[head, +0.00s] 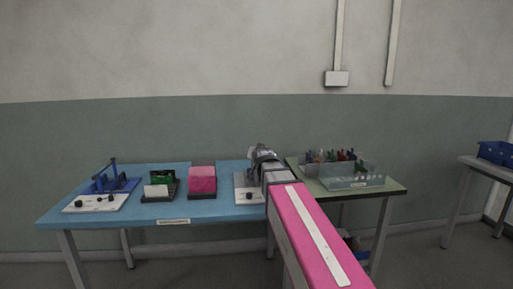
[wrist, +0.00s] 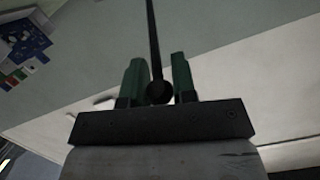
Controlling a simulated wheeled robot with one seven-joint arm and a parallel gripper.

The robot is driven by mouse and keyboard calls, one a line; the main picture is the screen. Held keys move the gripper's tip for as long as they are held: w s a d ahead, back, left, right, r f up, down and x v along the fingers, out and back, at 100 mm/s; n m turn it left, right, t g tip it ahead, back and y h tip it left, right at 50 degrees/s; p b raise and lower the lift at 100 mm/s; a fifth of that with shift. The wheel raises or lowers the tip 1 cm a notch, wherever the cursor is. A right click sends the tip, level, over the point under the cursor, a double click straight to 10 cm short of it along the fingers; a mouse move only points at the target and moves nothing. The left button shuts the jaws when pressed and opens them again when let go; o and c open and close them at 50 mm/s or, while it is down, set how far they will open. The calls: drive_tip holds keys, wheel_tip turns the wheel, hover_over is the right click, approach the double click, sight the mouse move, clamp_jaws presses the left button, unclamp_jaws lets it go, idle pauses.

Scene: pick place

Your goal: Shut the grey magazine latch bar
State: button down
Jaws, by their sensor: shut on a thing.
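In the wrist view my gripper (wrist: 158,62) has its two green fingers on either side of a thin dark bar with a round knob (wrist: 158,92), and it is shut on this bar. The bar appears to be the latch bar and runs up out of the picture. In the head view my gripper end (head: 262,154) is over the right part of the blue table, above a pale grey fixture plate (head: 246,195) with a dark knob. My arm hides much of that fixture, so how far the bar is swung cannot be told.
On the blue table (head: 120,215) stand a blue lever fixture (head: 110,184), a dark rack with green parts (head: 160,186) and a pink-topped box (head: 202,181). A clear bin (head: 350,182) and coloured tools are on the green table (head: 391,187) at right.

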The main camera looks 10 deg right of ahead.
drive_tip(key=shift+s+f, duration=0.2)
drive_tip(key=shift+f, duration=0.55)
drive_tip(key=shift+s+f, duration=0.15)
drive_tip(key=shift+f, duration=0.6)
drive_tip(key=shift+s+f, duration=0.2)
drive_tip(key=shift+f, duration=0.55)
drive_tip(key=c, duration=0.9)
unclamp_jaws()
drive_tip(key=shift+c, duration=0.2)
